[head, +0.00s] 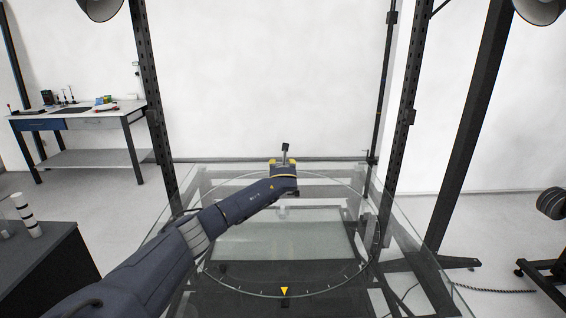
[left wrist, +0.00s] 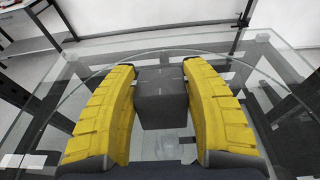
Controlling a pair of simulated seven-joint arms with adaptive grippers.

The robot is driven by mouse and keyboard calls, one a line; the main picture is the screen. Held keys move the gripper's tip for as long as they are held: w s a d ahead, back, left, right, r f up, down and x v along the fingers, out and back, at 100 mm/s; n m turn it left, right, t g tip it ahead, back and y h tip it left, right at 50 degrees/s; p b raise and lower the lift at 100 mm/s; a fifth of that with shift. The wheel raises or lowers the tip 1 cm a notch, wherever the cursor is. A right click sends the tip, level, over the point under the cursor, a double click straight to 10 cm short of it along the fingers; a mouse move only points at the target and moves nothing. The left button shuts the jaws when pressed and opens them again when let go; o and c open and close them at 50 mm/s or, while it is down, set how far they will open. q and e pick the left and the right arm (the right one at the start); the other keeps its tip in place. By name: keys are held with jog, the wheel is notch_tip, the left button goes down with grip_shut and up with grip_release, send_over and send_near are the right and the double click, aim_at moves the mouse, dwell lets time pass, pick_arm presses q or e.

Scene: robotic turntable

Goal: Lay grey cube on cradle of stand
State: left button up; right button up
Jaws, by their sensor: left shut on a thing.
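My left gripper (head: 283,163) reaches in over the far part of the round glass turntable (head: 235,293). In the left wrist view its two yellow fingers are shut on the grey cube (left wrist: 161,98), one finger on each side. The cube's top and near face show between the fingers. In the head view the cube cannot be made out clearly at the gripper. A small dark upright piece (head: 285,148) shows just above the gripper there; I cannot tell what it belongs to. I cannot make out the stand or its cradle in either view. My right gripper is out of view.
The glass top is clear around the arm, with a yellow triangle mark (head: 284,290) at its near rim. Dark frame posts (head: 408,110) rise at both sides. A workbench (head: 75,115) stands back left, a dark cabinet (head: 50,262) near left.

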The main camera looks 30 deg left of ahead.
pick_arm(q)
jog(key=shift+s+d+f, duration=0.15)
jog(key=shift+s+f, duration=0.05)
jog(key=shift+f, duration=0.85)
jog(key=shift+s+d+f, duration=0.15)
jog(key=shift+s+f, duration=0.05)
jog(key=shift+f, duration=0.85)
jog(key=o, duration=1.3)
jog(key=shift+o, duration=0.2)
jog(key=shift+s, duration=0.1)
